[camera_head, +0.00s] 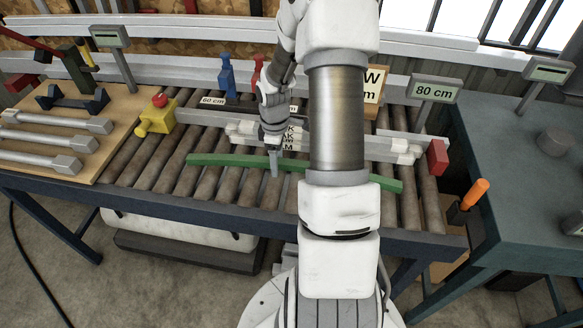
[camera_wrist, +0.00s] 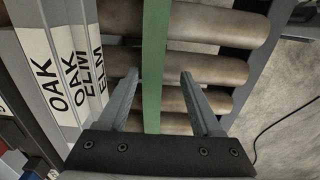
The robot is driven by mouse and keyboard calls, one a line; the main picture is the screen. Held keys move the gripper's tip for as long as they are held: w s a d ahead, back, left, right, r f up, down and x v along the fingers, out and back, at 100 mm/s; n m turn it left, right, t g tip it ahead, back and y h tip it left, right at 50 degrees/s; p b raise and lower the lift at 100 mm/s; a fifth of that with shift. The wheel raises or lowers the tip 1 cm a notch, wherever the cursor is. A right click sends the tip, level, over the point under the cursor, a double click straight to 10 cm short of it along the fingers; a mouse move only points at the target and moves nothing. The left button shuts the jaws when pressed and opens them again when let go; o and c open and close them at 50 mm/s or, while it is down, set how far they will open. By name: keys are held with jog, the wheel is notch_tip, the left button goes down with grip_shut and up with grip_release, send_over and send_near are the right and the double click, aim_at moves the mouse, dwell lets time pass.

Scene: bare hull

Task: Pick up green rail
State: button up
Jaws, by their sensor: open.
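The green rail (camera_head: 228,161) is a long, thin, slightly curved strip lying across the rollers near the front edge of the roller table. My arm hides part of its right half in the head view. In the wrist view the green rail (camera_wrist: 153,70) runs up the picture between my two fingers. My gripper (camera_head: 275,172) is over the rail in the head view. In the wrist view my gripper (camera_wrist: 158,88) is open, with one finger on each side of the rail. A gap shows between the rail and each finger.
Pale rails labelled OAK and ELM (camera_wrist: 62,60) lie close beside the left finger. A yellow block with a red knob (camera_head: 155,117) stands left, a red block (camera_head: 437,157) right. An 80 cm sign (camera_head: 434,90) rises behind. The table's front edge (camera_head: 240,215) is near.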

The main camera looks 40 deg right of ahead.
grip_shut()
dwell(0.5)
